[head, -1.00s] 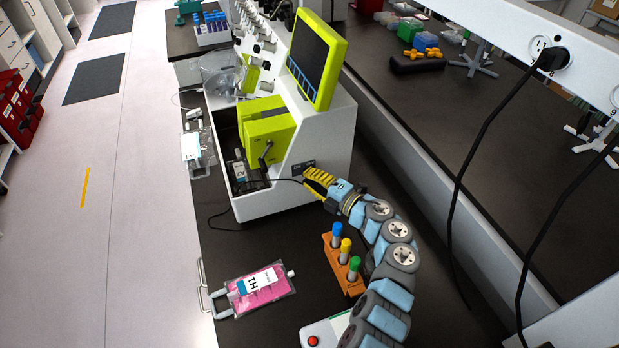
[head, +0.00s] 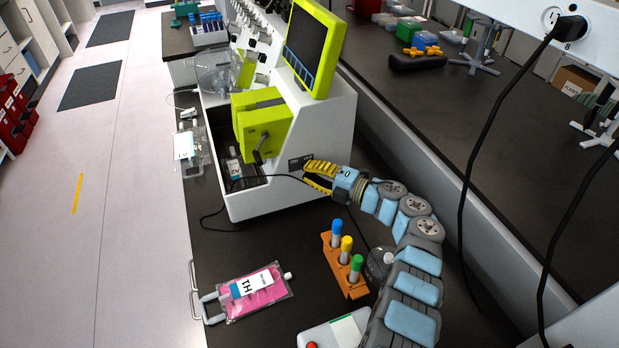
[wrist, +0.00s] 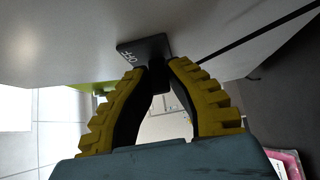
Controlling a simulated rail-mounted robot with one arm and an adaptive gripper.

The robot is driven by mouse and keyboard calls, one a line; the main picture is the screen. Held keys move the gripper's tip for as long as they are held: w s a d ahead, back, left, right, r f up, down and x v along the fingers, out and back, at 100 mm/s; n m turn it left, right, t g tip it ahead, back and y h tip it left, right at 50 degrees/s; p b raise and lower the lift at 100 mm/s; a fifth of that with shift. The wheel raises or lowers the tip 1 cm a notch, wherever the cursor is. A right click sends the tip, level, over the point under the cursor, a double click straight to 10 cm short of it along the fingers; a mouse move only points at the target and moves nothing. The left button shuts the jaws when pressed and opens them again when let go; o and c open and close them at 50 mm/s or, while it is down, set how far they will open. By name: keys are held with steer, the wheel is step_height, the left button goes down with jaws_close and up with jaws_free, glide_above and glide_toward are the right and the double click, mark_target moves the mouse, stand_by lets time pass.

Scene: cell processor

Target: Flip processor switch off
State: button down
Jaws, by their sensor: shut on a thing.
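The cell processor (head: 270,205) is a white machine with lime-green parts and a tilted screen on the dark bench. Its switch has a small black plate (head: 300,163) on the near side face. In the wrist view, the plate (wrist: 140,48) carries the letters OFF, and a dark switch lever (wrist: 160,78) sticks out from it. My gripper (head: 306,174) has yellow ribbed fingers and is at the switch. In the wrist view, the fingertips (wrist: 162,70) are shut on the lever, one on each side. The lever's exact position is hard to read.
A black cable (head: 215,215) runs close by the gripper. An orange rack (head: 343,268) with coloured-cap tubes stands beside my arm. A pink bag (head: 255,293) lies at the front left. Bare bench (head: 245,250) lies between bag and processor.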

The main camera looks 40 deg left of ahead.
steer(key=shift+w+a+f+n+g+h+b, duration=0.1)
steer(key=shift+f+n+g+h+b, duration=0.2)
steer(key=shift+b, duration=0.85)
steer(key=shift+w+f+n+g+b, duration=0.1)
steer(key=shift+f+g+b, duration=0.25)
steer(key=shift+b, duration=0.75)
steer(key=b, duration=0.2)
steer(key=shift+r+g+b, duration=0.25)
steer(key=shift+r+b, duration=0.05)
steer(key=shift+b, duration=0.1)
steer(key=shift+r, duration=0.3)
steer(key=c, duration=1)
jaws_free()
steer(key=shift+s, duration=0.2)
steer(key=shift+w, duration=0.1)
steer(key=shift+r, duration=0.2)
